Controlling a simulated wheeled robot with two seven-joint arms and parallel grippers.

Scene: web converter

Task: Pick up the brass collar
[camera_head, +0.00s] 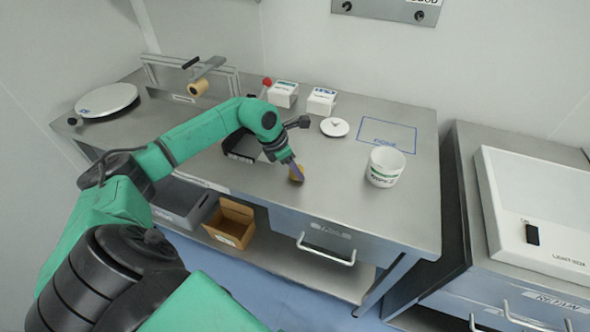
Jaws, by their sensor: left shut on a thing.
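The brass collar (299,179) is a small golden-tan piece at my left gripper's tips, over the front middle of the grey metal table (345,215). My left gripper (296,171) points down and is shut on the collar, partly hiding it. I cannot tell whether the collar touches the tabletop. My right gripper is not in view.
A white tub (384,167) stands right of the gripper, below a blue outlined square (388,134). A dark tray (240,148) lies left, partly behind my arm. White boxes (283,94) and a small white disc (334,127) stand behind. A light box (545,205) is far right.

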